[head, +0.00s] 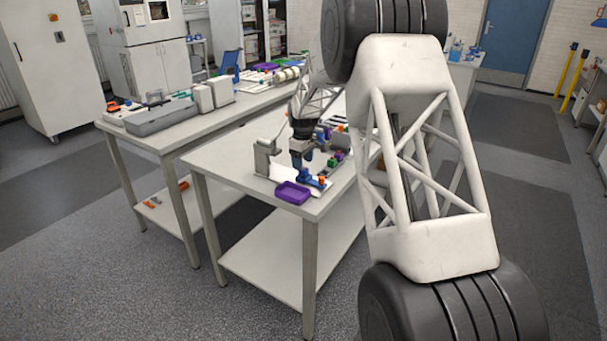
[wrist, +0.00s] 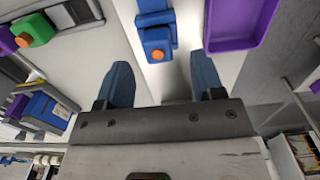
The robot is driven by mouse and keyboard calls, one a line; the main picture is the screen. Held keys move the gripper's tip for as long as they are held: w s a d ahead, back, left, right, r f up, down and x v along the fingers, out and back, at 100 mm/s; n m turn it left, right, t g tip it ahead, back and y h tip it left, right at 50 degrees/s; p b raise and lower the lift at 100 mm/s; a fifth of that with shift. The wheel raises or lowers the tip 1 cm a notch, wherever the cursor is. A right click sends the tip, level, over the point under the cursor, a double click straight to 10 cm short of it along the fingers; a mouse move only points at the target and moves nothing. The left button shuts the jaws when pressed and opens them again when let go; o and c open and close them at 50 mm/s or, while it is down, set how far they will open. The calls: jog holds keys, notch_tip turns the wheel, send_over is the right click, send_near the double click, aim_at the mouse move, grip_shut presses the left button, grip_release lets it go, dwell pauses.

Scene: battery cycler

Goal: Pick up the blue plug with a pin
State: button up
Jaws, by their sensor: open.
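The blue plug (wrist: 157,37) with an orange pin (wrist: 157,55) is at the top middle of the wrist view, on a pale surface. In the head view the blue plug (head: 311,178) is small, near the front of the table beside the purple tray. My gripper (wrist: 161,62) is open, with one blue finger to each side of the plug in the wrist view and a gap on both sides. In the head view my gripper (head: 302,161) is above the plug. Whether the fingertips are level with the plug is hard to tell.
A purple tray (head: 292,198) lies by the table's front edge; its rim (wrist: 213,47) is close to the right finger. A grey upright device (head: 264,158) stands at left. Green, purple and blue parts (wrist: 35,29) lie left in the wrist view.

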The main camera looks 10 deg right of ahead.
jog(key=shift+f, duration=1.95)
jog(key=c, duration=1.1)
jog(key=shift+r, duration=0.1)
jog(key=shift+w+r, duration=0.1)
jog(key=shift+r, duration=1.65)
jog(key=s, duration=0.5)
jog(key=s+r, duration=0.1)
jog(key=s, duration=1)
jog(key=shift+a+r, duration=0.15)
jog(key=shift+a, duration=0.1)
